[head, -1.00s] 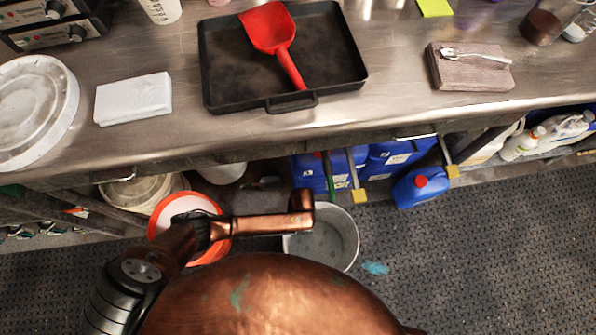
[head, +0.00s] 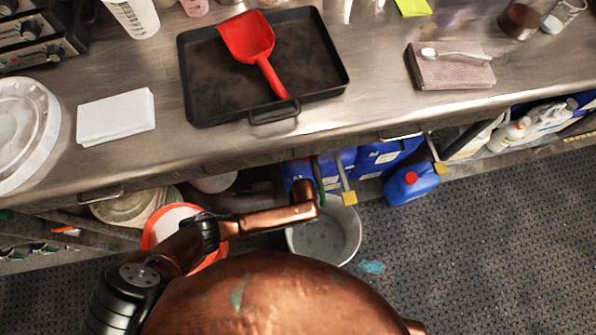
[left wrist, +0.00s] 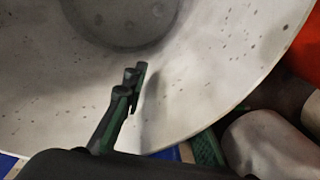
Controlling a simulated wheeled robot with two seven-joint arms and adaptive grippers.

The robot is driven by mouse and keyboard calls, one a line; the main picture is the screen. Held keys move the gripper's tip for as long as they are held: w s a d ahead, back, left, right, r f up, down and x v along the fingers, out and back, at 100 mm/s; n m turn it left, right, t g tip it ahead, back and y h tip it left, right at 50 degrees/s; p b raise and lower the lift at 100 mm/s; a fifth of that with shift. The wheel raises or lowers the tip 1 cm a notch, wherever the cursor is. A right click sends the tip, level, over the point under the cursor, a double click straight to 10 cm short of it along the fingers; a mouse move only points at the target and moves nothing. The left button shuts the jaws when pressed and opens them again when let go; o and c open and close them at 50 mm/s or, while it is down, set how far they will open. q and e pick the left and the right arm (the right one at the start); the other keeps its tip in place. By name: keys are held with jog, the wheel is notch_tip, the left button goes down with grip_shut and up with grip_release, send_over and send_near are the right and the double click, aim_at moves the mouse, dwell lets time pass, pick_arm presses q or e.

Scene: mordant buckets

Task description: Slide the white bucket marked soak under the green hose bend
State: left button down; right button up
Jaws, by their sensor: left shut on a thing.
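The white bucket (head: 325,243) stands on the floor just in front of the under-counter shelf; its soak mark does not show. My left gripper (left wrist: 133,80) is shut on the bucket's rim in the left wrist view, where the pale bucket wall (left wrist: 225,60) fills most of the picture. My right gripper is not in view.
An orange-rimmed bucket (head: 153,230) stands close on the left. Blue jugs (head: 385,158) sit under the counter behind, with another blue jug (head: 410,184) at the right. A blue-green stain (head: 372,267) marks the floor. Dark floor (head: 480,250) at the right is clear.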

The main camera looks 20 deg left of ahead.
pick_arm(q)
jog(key=shift+w+r, duration=0.1)
jog(key=shift+w, duration=0.8)
jog(key=shift+a, duration=0.1)
jog(key=c, duration=1.9)
grip_release()
jog(key=o, duration=0.4)
jog(key=shift+s, duration=0.15)
jog(key=shift+o, duration=0.2)
jog(key=shift+s, duration=0.1)
jog(key=shift+d+r, duration=0.15)
jog(key=shift+r, duration=1.8)
jog(key=shift+d+r, duration=0.1)
jog(key=shift+r, duration=1.85)
